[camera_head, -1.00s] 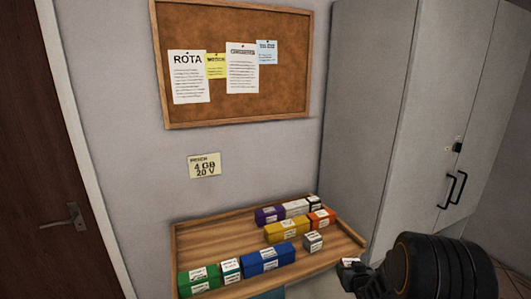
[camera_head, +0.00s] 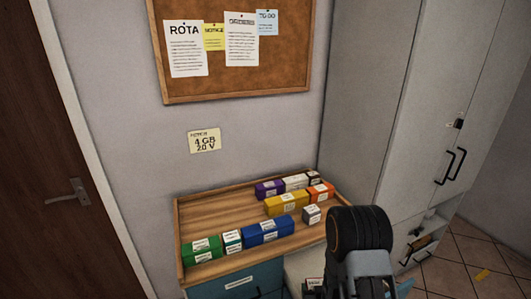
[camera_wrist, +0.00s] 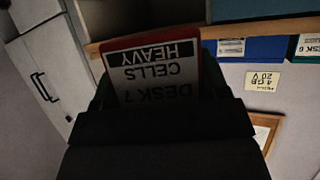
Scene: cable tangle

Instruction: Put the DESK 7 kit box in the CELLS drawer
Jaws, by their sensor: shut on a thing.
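The DESK 7 kit box (camera_wrist: 155,70) fills the middle of the wrist view. It is red-edged, with a white label reading DESK 7, CELLS, HEAVY upside down. My gripper (camera_wrist: 155,95) is shut on it, with dark parts of the gripper on both sides. In the head view my arm's dark wrist hides most of the gripper, and a small labelled patch at its lower left may be the box. A blue-teal drawer front (camera_head: 225,289) with a white label and a dark handle shows under the wooden top. Its label is too small to read, so I cannot tell which is the CELLS drawer.
The wooden tray top (camera_head: 205,205) holds several coloured boxes, including a blue one (camera_head: 267,230) and a green one (camera_head: 200,248). A tall grey cabinet (camera_head: 375,110) stands at the right, with an open compartment low down (camera_head: 425,238). Tiled floor shows at far right.

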